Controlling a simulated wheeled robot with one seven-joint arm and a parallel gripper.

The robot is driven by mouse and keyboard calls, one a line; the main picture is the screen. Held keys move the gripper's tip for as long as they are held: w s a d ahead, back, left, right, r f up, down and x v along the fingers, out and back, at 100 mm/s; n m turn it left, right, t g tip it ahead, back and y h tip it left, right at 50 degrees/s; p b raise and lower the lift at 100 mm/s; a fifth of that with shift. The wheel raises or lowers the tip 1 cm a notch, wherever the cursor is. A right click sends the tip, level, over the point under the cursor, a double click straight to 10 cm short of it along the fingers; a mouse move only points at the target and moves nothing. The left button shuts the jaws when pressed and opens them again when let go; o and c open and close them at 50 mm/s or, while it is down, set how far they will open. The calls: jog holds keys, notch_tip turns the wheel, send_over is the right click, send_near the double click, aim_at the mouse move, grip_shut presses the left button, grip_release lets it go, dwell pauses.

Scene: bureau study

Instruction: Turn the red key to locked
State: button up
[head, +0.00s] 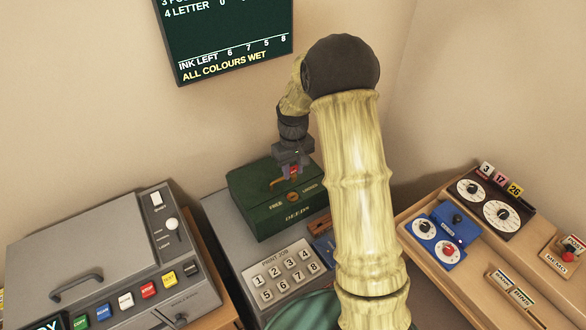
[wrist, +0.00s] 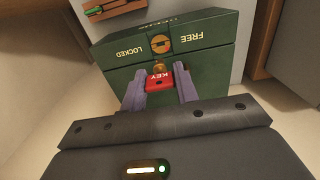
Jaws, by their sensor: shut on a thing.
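A red key (wrist: 157,82) marked KEY is between the fingers of my gripper (wrist: 160,92), which is shut on it. Its brass end (wrist: 158,66) points toward the round brass lock (wrist: 160,44) on the green deeds box (wrist: 215,42). In the wrist view the lock's face shows clear of the key; I cannot tell how far apart they are. LOCKED and FREE are lettered on either side of the lock, upside down in that view. In the head view my gripper (head: 293,163) is above the box (head: 255,210), and the key (head: 294,170) shows small beneath it.
The box stands on a grey desk unit with a number keypad (head: 282,275) in front. A grey copier (head: 90,260) with coloured buttons is at left. A wooden desk (head: 470,280) with a blue dial box (head: 436,238) is at right. A wall screen (head: 225,40) hangs behind.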

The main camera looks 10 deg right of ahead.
aim_at(293, 176)
jog(key=shift+a+f+b, duration=0.1)
jog(key=shift+f+b, duration=1.55)
jog(key=shift+f, duration=1.4)
jog(key=shift+f+b, duration=0.45)
jog(key=shift+f, duration=0.4)
jog(key=shift+f+b, duration=0.55)
jog(key=shift+f, duration=0.45)
jog(key=m, duration=0.3)
jog(key=shift+m+p, duration=0.3)
